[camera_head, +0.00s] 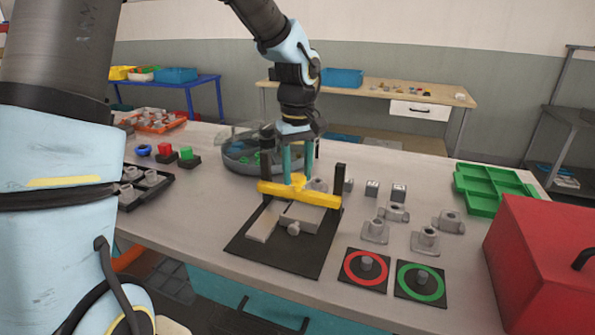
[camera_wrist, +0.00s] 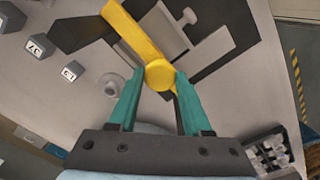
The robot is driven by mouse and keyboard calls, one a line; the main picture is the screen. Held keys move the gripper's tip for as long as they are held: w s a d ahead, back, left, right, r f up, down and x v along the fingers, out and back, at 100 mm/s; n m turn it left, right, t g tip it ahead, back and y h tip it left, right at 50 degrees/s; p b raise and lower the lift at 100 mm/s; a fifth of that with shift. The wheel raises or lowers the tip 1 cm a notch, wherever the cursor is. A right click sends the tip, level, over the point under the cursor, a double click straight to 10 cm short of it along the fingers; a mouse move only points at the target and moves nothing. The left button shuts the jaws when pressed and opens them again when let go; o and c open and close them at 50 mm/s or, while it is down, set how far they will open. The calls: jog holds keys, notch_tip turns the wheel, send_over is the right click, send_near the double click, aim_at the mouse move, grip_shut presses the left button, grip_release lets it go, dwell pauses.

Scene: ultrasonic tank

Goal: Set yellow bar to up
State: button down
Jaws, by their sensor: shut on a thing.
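The yellow bar (camera_head: 286,191) lies across two black posts on a dark base plate (camera_head: 262,247), low and roughly level. It has a round yellow knob near its middle. My gripper (camera_head: 297,180) comes down from above, with its teal fingers at the knob. In the wrist view the yellow bar (camera_wrist: 137,33) runs up and to the left from the knob, and my gripper (camera_wrist: 158,77) is shut on the knob, one finger on each side. Grey blocks sit on the plate under the bar. The contact on the far side of the knob is hidden.
A red box (camera_head: 540,260) stands at the right and a green tray (camera_head: 490,188) behind it. Several grey metal parts and red and green ring pads (camera_head: 365,270) lie right of the plate. A round grey tank (camera_head: 245,155) stands just behind the bar.

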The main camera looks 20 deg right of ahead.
aim_at(298, 176)
notch_tip(298, 176, up, 6)
jog(key=p, duration=0.3)
jog(key=shift+w+r, duration=0.1)
jog(key=shift+r, duration=0.05)
jog(key=c, duration=0.6)
grip_release()
jog(key=shift+o, duration=1.2)
notch_tip(298, 176, up, 11)
jog(key=b, duration=0.2)
